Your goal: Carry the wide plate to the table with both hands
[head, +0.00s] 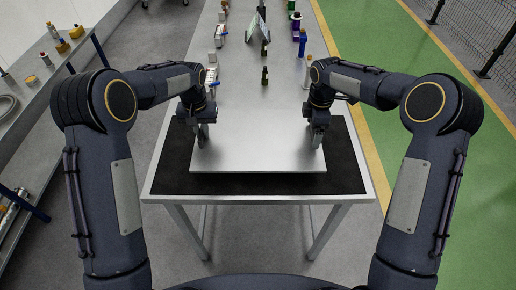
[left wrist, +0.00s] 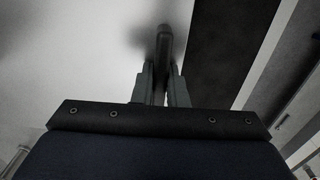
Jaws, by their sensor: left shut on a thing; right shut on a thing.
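The wide plate (head: 258,150) is a flat, light grey rectangle. In the head view it is level over the black mat (head: 345,180) at the near end of the table (head: 262,199); I cannot tell whether it touches the mat. My left gripper (head: 202,138) is shut on the plate's left side. My right gripper (head: 317,138) is shut on its right side. In the left wrist view the left gripper's fingers (left wrist: 163,85) reach to the pale plate (left wrist: 70,55), with the dark mat (left wrist: 225,50) to the right.
Several bottles and small items stand along the table's far part, including a dark green bottle (head: 264,76) and a pale cylinder (head: 306,72). A shelf (head: 50,85) with parts stands at the left. Green floor (head: 400,80) and a mesh fence (head: 475,35) are at the right.

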